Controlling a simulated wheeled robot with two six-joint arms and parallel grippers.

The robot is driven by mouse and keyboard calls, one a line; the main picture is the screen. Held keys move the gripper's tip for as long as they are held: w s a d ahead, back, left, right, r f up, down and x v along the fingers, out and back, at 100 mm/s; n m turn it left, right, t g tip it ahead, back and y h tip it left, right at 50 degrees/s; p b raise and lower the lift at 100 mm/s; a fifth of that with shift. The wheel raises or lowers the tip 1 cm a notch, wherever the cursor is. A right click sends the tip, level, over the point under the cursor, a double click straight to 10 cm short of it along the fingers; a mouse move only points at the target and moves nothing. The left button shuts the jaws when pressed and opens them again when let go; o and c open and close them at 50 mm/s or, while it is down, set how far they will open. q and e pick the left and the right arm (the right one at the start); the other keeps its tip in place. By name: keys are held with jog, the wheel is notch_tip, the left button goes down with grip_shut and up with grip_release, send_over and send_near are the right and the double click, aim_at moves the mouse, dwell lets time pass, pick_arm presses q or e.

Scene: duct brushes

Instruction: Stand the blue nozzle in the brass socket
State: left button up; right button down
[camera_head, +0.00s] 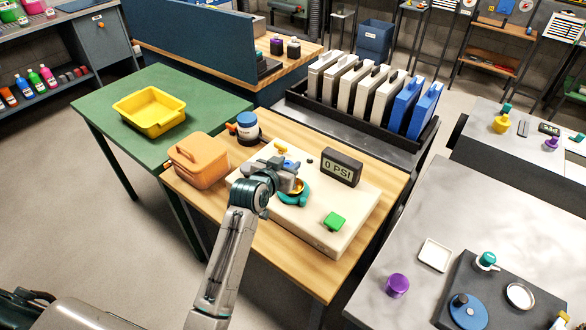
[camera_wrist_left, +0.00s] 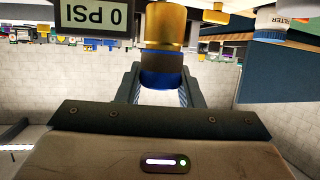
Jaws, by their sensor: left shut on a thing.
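My left gripper (camera_head: 292,176) is over the cream base block (camera_head: 318,230) on the wooden table. In the left wrist view, which is upside down, its fingers (camera_wrist_left: 158,88) are shut around a blue nozzle (camera_wrist_left: 162,79). A wide brass cylinder (camera_wrist_left: 165,24), apparently the brass socket, is in line with the nozzle at the top of that picture. They look close or touching; I cannot tell whether the nozzle is inside it. In the head view the gripper hides the nozzle, and a brass part (camera_head: 297,187) shows within a teal ring (camera_head: 296,198). My right gripper is out of view.
A 0 PSI display (camera_head: 341,167) and a green button (camera_head: 334,221) are on the block. An orange case (camera_head: 198,161) and a white-blue jar (camera_head: 247,127) stand to the left. A yellow tray (camera_head: 150,111) is on the green table. Wood at the front is clear.

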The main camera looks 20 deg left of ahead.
pick_arm(q)
jog(key=shift+w+d+f, duration=0.1)
jog(key=shift+w+d, duration=0.4)
jog(key=shift+d, duration=0.2)
notch_tip(320, 180, down, 3)
jog(key=shift+r+p, duration=0.1)
jog(key=shift+p, duration=0.65)
jog(key=shift+f, duration=0.35)
jog(key=shift+f, duration=0.3)
jog(key=o, duration=1)
